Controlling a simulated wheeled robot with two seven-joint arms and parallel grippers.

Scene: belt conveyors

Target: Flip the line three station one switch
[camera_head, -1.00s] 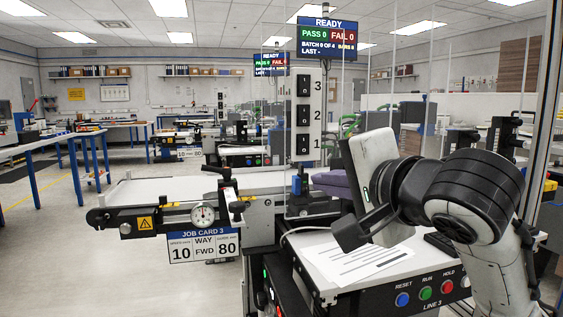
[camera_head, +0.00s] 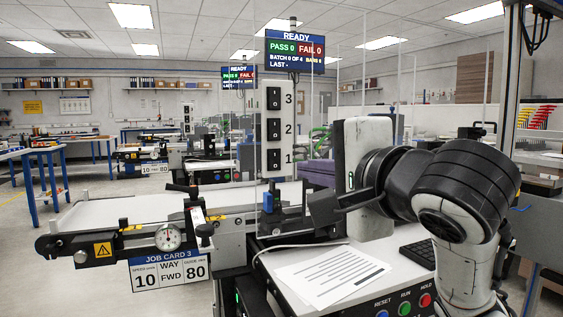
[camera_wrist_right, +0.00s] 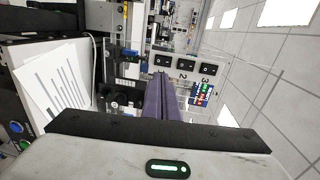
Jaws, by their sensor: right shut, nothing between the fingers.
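The white switch panel (camera_head: 262,130) stands upright behind the line and carries three black rocker switches marked 3, 2 and 1. The station one switch (camera_head: 274,160) is the lowest; in the right wrist view it is the leftmost rocker (camera_wrist_right: 161,60). Which way it is tipped is too small to tell. My left gripper is not in view.
The conveyor (camera_head: 110,212) with a dial gauge (camera_head: 168,237) lies left of the panel. A printed sheet (camera_head: 332,275) lies on the control box with coloured buttons (camera_head: 404,308), below my right arm. A READY display (camera_head: 296,49) hangs above.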

